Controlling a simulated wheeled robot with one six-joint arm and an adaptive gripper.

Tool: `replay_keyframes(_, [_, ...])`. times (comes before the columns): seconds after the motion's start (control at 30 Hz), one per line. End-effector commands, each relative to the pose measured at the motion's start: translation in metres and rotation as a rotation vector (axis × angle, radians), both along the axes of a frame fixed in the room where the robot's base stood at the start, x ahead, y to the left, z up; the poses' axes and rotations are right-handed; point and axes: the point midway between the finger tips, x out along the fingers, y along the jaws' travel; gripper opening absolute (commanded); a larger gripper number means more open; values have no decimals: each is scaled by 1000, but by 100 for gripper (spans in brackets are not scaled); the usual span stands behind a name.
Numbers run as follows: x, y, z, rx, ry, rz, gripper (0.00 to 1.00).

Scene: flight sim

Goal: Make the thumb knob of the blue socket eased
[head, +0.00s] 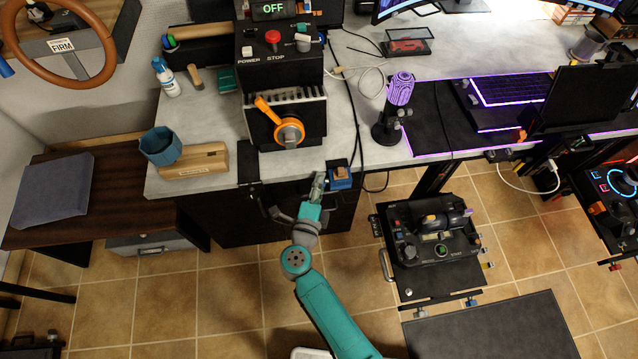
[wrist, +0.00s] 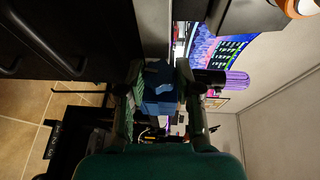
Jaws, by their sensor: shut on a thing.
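The blue socket (head: 341,182) is at the front edge of the desk, below the orange-lever unit, with a tan piece (head: 341,173) on top. My gripper (head: 320,184) is at its left side and touches or nearly touches it in the head view. In the wrist view, blue parts of the socket (wrist: 160,104) fill the gap between the two fingers of my gripper (wrist: 159,78). A lighter blue part, apparently the thumb knob (wrist: 158,75), sits between the fingertips. The fingers are shut on it. The knob is hidden in the head view.
The black unit with the orange lever (head: 288,132) stands on the desk above my gripper. A control panel (head: 430,250) is lower right. Cables hang near the socket.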

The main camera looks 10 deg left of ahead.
Motion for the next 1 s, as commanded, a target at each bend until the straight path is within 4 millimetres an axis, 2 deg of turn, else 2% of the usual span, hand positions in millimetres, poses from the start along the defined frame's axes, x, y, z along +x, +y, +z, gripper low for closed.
replay_keyframes(0.37, [0,-1,0,-3,10,-1,0])
replay_keyframes(0.4, [0,-1,0,-3,10,-1,44])
replay_keyframes(0.47, [0,-1,0,-3,10,-1,59])
replay_keyframes(0.8, [-1,0,0,-3,9,1,59])
replay_keyframes(1.0, [-22,3,1,-4,10,4,59])
